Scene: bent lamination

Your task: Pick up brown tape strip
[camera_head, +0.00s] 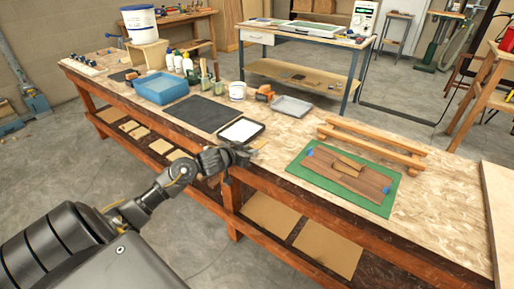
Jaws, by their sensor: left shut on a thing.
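My left gripper (241,153) is at the front edge of the wooden workbench, just below the black-rimmed tray with a white sheet (241,130). It is shut on a small tan-brown piece, which looks like the brown tape strip (259,143). Only a little of the strip shows beside the fingers; the rest is hidden by the gripper. My right gripper is not in view.
A green mat (376,204) with dark wood strips and blue tape bits lies to the right. Two wooden rails (372,140) lie behind it. A blue bin (161,88), bottles and a black mat (201,113) fill the left. Bare board shows between tray and green mat.

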